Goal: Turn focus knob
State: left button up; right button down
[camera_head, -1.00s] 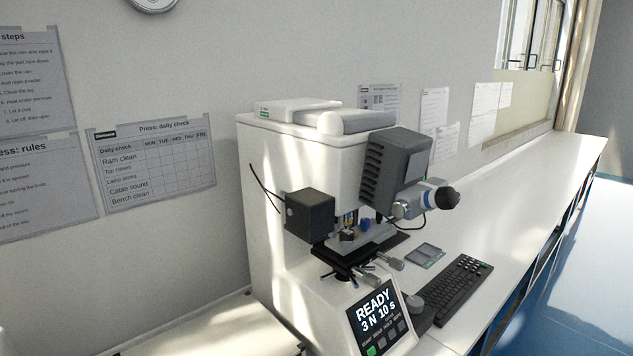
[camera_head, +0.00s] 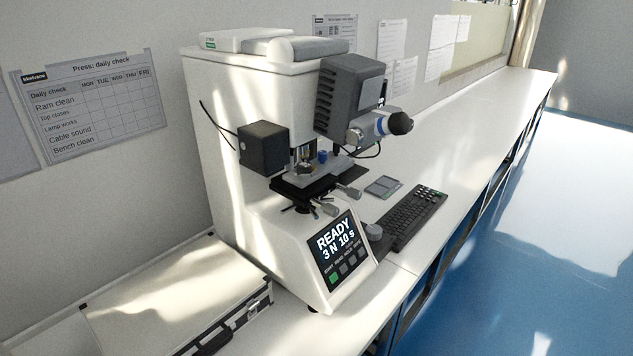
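A white hardness tester (camera_head: 225,130) stands on the bench against the wall. A sample stage (camera_head: 312,185) sits in its opening, with small grey micrometer knobs (camera_head: 347,190) at its front. Below the stage, dark spokes (camera_head: 296,209) of a hand control show partly. A round grey knob (camera_head: 373,231) sits beside the screen. I cannot tell from the picture which of these is the focus knob. The eyepiece (camera_head: 399,123) sticks out to the right. The screen (camera_head: 337,243) reads READY, 3 N 10 s. Neither of my grippers is in view.
A black keyboard (camera_head: 414,217) and a small grey device (camera_head: 383,186) lie right of the tester. A flat case (camera_head: 180,305) lies at the left front. The white bench (camera_head: 490,115) runs clear toward the back right. Blue floor (camera_head: 530,240) is open beside it.

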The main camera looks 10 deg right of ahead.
aim_at(373, 232)
jog(key=i+l+u, duration=0.1)
jog(key=l, duration=0.5)
jog(key=i+l+u, duration=0.15)
jog(key=l, duration=0.5)
jog(key=i+l+u, duration=0.1)
jog(key=l, duration=0.5)
